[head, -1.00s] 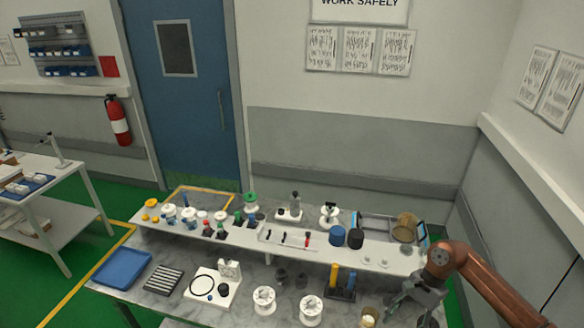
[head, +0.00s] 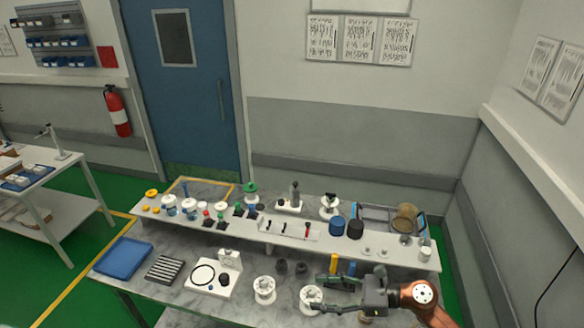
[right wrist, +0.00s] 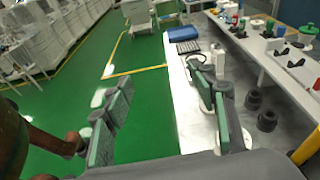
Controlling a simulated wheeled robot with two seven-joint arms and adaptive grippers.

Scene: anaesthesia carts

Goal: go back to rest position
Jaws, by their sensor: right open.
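My right gripper (head: 320,294) is open, its fingers pointing left over the front right of the marble-topped table. In the right wrist view the two green-padded fingers (right wrist: 165,105) stand wide apart with nothing between them. Green floor and the table edge show in the gap. My right arm comes in from the lower right corner of the head view. A white spool (head: 310,298) sits by the fingertips in the head view; I cannot tell if they touch. My left gripper does not show.
The marble table (head: 140,268) holds a blue tray (head: 122,258), a slotted rack (head: 165,268) and another white spool (head: 264,289). A raised shelf behind bears bottles and dark blue cups (head: 337,226). A wall stands close at right.

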